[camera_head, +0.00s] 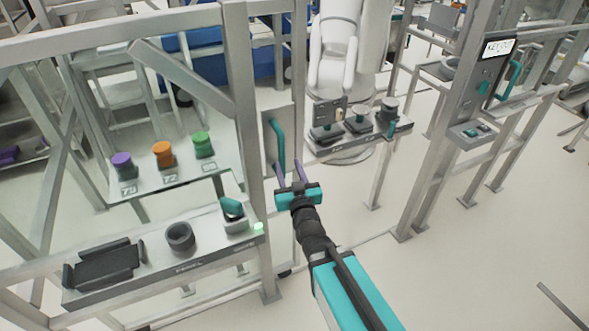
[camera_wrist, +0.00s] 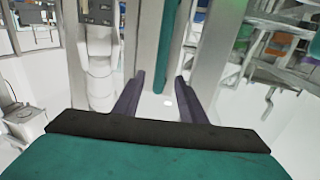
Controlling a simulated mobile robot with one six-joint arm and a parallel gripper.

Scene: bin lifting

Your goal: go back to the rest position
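My gripper (camera_head: 288,168) is in the middle of the head view, at the end of my teal and black arm. Its two purple fingers are apart, with a clear gap, and nothing is held between them. In the wrist view my gripper (camera_wrist: 160,84) points at a teal vertical handle (camera_wrist: 170,40), which lies ahead of the fingertips. In the head view this handle (camera_head: 279,148) is on a grey panel just beyond the fingers. I cannot tell whether a finger touches it.
A grey frame post (camera_head: 243,110) stands close left of my gripper. A shelf (camera_head: 190,262) at lower left carries a black holder (camera_head: 105,265) and a dark ring (camera_head: 180,237). Purple, orange and green knobs (camera_head: 203,144) stand behind. The floor (camera_head: 480,265) at right is mostly clear.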

